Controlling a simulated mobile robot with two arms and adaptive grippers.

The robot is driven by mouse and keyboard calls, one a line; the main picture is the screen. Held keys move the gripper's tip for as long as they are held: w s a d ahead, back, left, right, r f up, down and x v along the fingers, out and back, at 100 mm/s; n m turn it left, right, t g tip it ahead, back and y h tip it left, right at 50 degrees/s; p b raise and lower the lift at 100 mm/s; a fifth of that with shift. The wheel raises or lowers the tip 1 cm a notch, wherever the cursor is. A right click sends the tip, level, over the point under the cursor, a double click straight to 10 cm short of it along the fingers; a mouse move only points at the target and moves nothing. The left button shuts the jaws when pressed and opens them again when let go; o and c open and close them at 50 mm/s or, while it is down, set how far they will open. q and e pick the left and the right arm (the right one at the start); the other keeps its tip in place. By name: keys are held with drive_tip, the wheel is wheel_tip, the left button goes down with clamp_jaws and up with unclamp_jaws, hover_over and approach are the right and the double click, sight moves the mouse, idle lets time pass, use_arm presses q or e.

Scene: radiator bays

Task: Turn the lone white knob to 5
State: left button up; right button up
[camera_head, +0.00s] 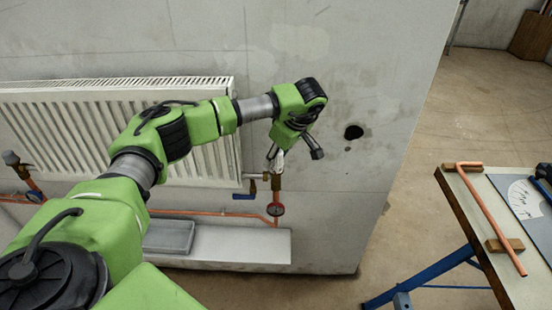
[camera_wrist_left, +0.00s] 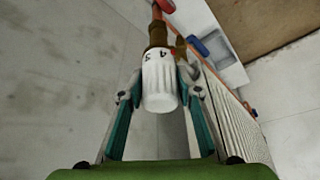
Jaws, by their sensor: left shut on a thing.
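The white knob (camera_wrist_left: 160,85) sits on a brass valve (camera_wrist_left: 158,35) and shows in the left wrist view with the numbers 3 and 4 near its valve end. My left gripper (camera_wrist_left: 158,80) is shut on the knob, one finger on each side of it. In the head view my left gripper (camera_head: 276,160) is at the valve by the right end of the radiator (camera_head: 205,150), and it mostly hides the knob. My right gripper is not in view.
A blue-handled valve (camera_head: 245,196) and a red-rimmed gauge (camera_head: 276,209) are just below the knob. Copper pipe (camera_head: 225,214) runs low along the wall above a ledge (camera_head: 245,245). A workbench (camera_head: 500,260) with a copper pipe stands at right. Floor between is clear.

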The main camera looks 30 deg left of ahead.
use_arm(q)
drive_tip(key=shift+n+g, duration=0.6)
drive_tip(key=shift+n, duration=0.9)
drive_tip(key=o, duration=1.1)
drive_tip(key=shift+r, duration=0.1)
drive_tip(key=v, duration=1.1)
drive_tip(key=shift+r, duration=0.4)
drive_tip(key=shift+w+d+f, duration=0.1)
drive_tip(key=shift+d, duration=0.05)
